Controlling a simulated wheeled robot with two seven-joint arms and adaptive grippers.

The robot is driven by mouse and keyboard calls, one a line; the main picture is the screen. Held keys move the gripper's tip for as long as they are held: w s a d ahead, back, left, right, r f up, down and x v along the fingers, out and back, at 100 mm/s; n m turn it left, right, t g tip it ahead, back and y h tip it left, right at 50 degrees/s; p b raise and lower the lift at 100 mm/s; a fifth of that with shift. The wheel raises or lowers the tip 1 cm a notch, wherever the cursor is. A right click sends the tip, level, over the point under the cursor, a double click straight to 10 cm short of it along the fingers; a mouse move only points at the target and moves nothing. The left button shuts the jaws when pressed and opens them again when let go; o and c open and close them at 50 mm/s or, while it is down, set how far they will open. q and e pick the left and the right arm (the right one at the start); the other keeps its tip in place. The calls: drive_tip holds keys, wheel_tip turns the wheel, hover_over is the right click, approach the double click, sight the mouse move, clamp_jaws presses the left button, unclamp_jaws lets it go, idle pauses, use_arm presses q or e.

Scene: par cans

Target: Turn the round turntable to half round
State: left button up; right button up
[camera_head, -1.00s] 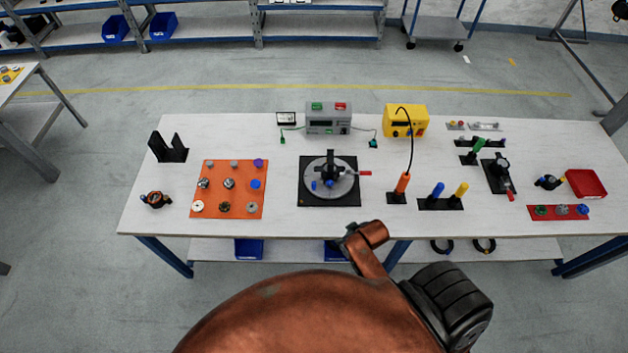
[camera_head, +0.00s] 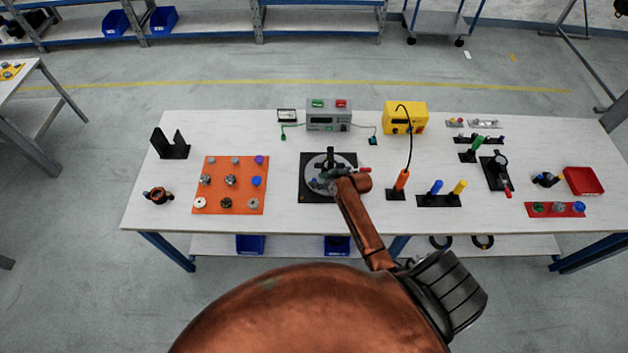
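The round turntable (camera_head: 314,165) is a grey disc on a black square base (camera_head: 306,195), at the middle of the white table. A dark upright piece (camera_head: 330,155) stands on the disc. A red handle tip (camera_head: 365,170) shows at its right side, and a blue part (camera_head: 314,183) is partly visible at its left front. My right arm reaches over the front of the turntable. My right gripper (camera_head: 328,179) is over the disc's front part and hides some of it. Its fingers are too small and covered to tell open or shut. My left gripper is not in view.
A grey power box (camera_head: 328,120) stands behind the turntable. An orange board (camera_head: 210,204) with several knobs lies to the left. An orange-handled tool (camera_head: 401,180) stands upright close on the right, with a yellow box (camera_head: 404,117) behind it. The table's front centre is clear.

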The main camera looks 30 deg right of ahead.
sight(315, 180)
drive_tip(key=shift+x, duration=2)
drive_tip(key=shift+s, duration=0.1)
drive_tip(key=shift+c, duration=0.2)
clamp_jaws()
